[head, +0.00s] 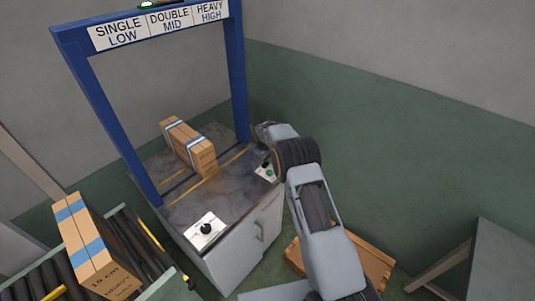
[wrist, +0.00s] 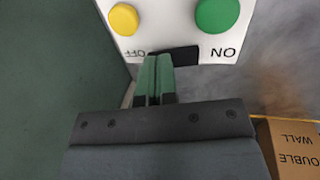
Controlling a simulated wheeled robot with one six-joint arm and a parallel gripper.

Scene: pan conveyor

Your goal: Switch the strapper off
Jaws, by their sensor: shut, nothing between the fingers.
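The strapper's blue arch (head: 241,85) stands over a grey cabinet top in the head view. Its small white switch panel (head: 262,173) is at the right edge of that top, partly hidden by my arm. In the wrist view the panel (wrist: 170,20) appears upside down, with a yellow button (wrist: 123,19), a green button (wrist: 218,14) and a black switch (wrist: 186,56) between the labels OFF and ON. My gripper (wrist: 158,60) is shut and empty, its green fingertips over the OFF-side part of the switch. I cannot tell whether they touch it.
A strapped carton (head: 200,155) lies under the arch. A black knob (head: 205,229) sits on another white panel at the front. A carton (head: 85,245) rests on the roller conveyor at left. A green lamp (head: 147,4) shows atop the arch. A wooden crate (head: 375,262) is behind my arm.

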